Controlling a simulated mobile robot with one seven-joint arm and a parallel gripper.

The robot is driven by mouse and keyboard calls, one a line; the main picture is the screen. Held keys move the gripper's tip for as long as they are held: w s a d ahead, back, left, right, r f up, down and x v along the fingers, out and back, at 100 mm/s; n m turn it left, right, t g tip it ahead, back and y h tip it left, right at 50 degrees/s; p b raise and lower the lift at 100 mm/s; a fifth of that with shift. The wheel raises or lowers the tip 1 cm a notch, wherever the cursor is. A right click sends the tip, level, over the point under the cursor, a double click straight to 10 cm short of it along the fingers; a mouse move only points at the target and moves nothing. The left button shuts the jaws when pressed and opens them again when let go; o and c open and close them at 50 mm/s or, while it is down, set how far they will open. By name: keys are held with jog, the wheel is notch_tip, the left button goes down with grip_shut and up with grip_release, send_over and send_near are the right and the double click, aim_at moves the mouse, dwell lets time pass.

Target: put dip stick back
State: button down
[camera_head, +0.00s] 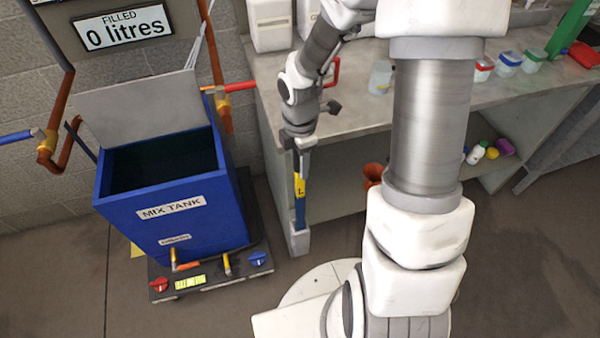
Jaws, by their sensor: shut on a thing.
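My gripper (300,146) points down in front of the bench's left end, to the right of the mix tank. It is shut on the top of an upright strip, which looks like the dip stick (300,203). The strip is blue with a yellow marked section and hangs down from the jaws. Its lower end is near a pale grey block at the bench's foot; I cannot tell whether they touch. The blue mix tank (190,218) stands at left, its top open and its inside dark. A grey lid panel (140,112) stands raised behind the opening.
The grey bench (450,108) fills the back right, with small lidded tubs (508,63) and a clear beaker (381,77) on it. Pipes with red and blue handles flank the tank. Open floor lies at front left.

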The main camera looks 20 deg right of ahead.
jog(key=shift+f+b, duration=0.45)
jog(key=shift+f, duration=1.25)
jog(key=shift+f, duration=0.2)
jog(key=c, duration=0.5)
grip_release()
jog(key=shift+r, duration=0.2)
notch_tip(320, 180, up, 12)
jog(key=p, duration=0.4)
